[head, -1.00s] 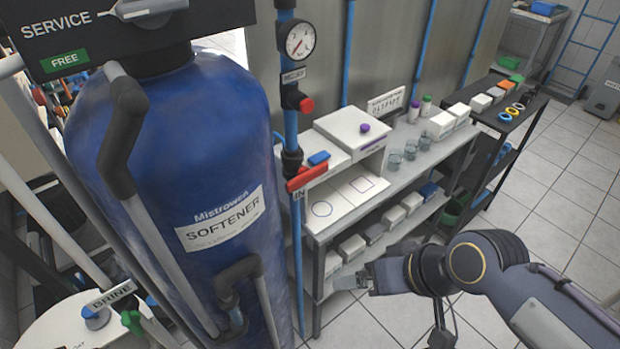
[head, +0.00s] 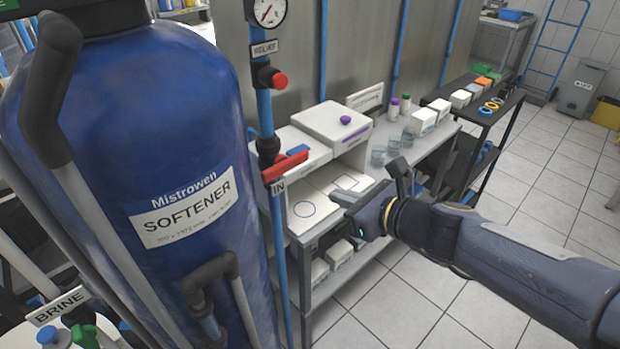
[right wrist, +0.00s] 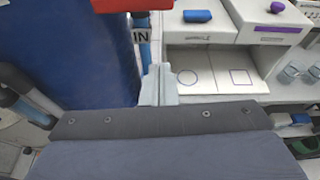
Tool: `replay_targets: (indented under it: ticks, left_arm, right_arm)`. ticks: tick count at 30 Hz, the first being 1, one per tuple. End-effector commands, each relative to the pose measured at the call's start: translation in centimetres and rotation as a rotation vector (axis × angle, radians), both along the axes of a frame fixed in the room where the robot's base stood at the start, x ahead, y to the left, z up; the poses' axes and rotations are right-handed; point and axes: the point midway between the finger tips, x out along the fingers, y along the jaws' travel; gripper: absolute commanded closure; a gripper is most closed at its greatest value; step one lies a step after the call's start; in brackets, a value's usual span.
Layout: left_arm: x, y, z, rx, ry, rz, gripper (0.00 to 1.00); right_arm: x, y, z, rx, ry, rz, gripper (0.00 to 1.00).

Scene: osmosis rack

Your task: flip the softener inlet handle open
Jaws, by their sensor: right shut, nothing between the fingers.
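The red softener inlet handle (head: 287,166) sits on the blue vertical pipe by the IN label (head: 277,187), right of the blue softener tank (head: 130,130). It sticks out sideways, to the right of the pipe. In the right wrist view the red handle (right wrist: 130,5) shows at the top edge, partly cut off. My right gripper (head: 340,197) is to the right of the handle and a little lower, apart from it. Its fingers (right wrist: 158,82) are shut and empty, below the handle in the wrist view. My left gripper is not in view.
A bench with a white marked mat (head: 318,207), a white box (head: 330,122) and beakers (head: 378,155) stands behind my gripper. A gauge (head: 267,10) and red relief knob (head: 279,80) are on the pipe above the handle. Floor is open at right.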

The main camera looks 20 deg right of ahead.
Motion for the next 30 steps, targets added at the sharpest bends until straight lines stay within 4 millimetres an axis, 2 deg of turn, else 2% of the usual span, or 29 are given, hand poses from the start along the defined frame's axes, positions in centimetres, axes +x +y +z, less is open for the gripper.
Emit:
replay_targets:
  ticks: [4,12,16,20,30]
  left_arm:
    - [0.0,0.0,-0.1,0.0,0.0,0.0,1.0]
    - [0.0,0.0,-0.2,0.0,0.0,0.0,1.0]
    - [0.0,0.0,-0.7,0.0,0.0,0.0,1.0]
    - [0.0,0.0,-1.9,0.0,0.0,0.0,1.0]
    - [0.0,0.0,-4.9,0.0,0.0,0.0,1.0]
  right_arm:
    - [0.3,-0.5,-0.2,0.045,0.013,-0.036,1.0]
    - [0.3,-0.4,-0.2,0.042,0.011,-0.033,1.0]
    - [1.0,-0.1,-0.6,0.042,0.011,-0.03,1.0]
    - [2.7,0.5,-1.6,0.043,0.014,-0.026,1.0]
    - [8.6,2.3,-3.7,0.041,0.012,-0.03,1.0]
